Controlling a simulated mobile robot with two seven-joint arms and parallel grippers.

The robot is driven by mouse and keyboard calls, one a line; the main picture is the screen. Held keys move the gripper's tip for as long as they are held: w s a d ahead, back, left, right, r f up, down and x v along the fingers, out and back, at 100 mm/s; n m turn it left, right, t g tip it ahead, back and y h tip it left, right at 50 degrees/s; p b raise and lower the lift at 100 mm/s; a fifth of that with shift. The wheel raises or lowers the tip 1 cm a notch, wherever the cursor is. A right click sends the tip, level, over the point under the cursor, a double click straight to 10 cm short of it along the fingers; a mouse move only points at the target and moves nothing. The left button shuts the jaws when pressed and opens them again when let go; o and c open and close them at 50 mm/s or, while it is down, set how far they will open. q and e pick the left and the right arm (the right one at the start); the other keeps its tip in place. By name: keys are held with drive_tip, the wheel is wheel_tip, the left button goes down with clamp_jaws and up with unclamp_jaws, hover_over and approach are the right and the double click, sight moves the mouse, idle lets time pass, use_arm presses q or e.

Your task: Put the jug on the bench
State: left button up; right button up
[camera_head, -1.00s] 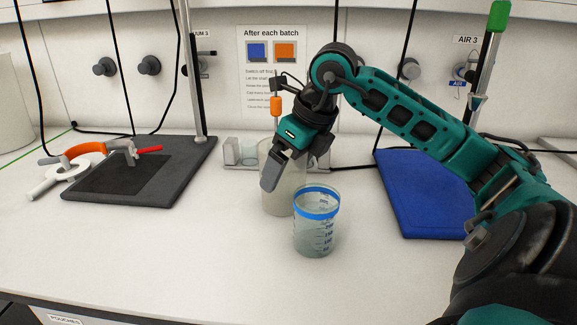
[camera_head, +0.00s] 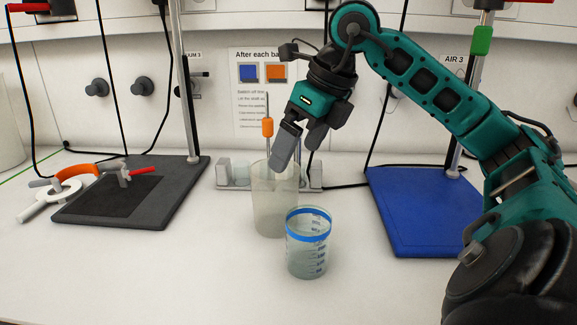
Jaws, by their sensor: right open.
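A clear graduated jug (camera_head: 307,257) with a blue band near its rim stands upright on the white bench (camera_head: 170,280), with some pale liquid low inside. Close behind it and slightly left stands a taller cloudy vessel (camera_head: 268,205), also upright on the bench. I cannot tell if the two touch. My right gripper (camera_head: 298,154) is open and empty, pointing down above and behind the jug, in front of the upper part of the cloudy vessel in the picture. Its fingers are clear of the jug. My left gripper is not in view.
A rod with an orange grip (camera_head: 267,127) rises behind the cloudy vessel. The bench in front is clear.

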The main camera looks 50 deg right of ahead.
drive_tip(key=shift+v, duration=1.2)
